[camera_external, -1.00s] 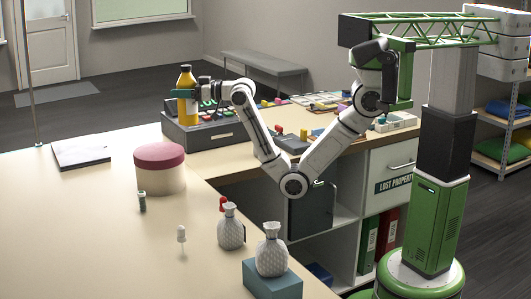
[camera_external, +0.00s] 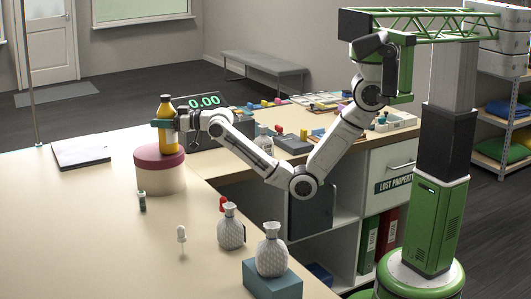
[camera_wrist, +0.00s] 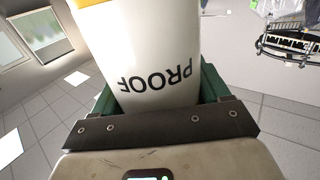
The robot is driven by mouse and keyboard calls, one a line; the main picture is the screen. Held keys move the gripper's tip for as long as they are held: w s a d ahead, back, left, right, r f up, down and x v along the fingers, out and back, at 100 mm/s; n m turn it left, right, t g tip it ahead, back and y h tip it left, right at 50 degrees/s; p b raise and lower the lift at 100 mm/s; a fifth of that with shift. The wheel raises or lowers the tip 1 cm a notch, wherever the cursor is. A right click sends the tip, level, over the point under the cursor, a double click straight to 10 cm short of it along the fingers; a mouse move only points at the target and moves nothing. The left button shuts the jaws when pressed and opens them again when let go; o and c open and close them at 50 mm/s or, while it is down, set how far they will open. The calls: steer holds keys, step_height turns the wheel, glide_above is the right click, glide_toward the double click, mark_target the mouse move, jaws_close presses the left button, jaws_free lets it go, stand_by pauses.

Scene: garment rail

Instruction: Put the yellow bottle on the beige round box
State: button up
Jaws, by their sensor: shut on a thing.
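The yellow bottle (camera_external: 168,135) with a dark cap is upright. My gripper (camera_external: 165,123) is shut around its upper body, with green fingers on its sides. The beige round box (camera_external: 160,179) has a dark red lid (camera_external: 150,160) and stands on the counter. The bottle's base shows in front of the lid's top; whether it touches the lid or hangs just above is hard to tell. In the wrist view the bottle's pale label (camera_wrist: 150,50) with the word PROOF fills the space between the green fingers (camera_wrist: 215,85).
A black display (camera_external: 207,102) reading 0.00 stands behind my wrist. Much of the left counter is clear.

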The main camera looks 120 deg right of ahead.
stand_by(0.3)
steer(key=o, duration=1.6)
steer(key=shift+f, duration=0.15)
steer(key=shift+c, duration=0.2)
steer(key=b+v, duration=0.1)
steer(key=v, duration=1.1)
steer(key=shift+r+b, duration=0.2)
steer(key=shift+b, duration=0.15)
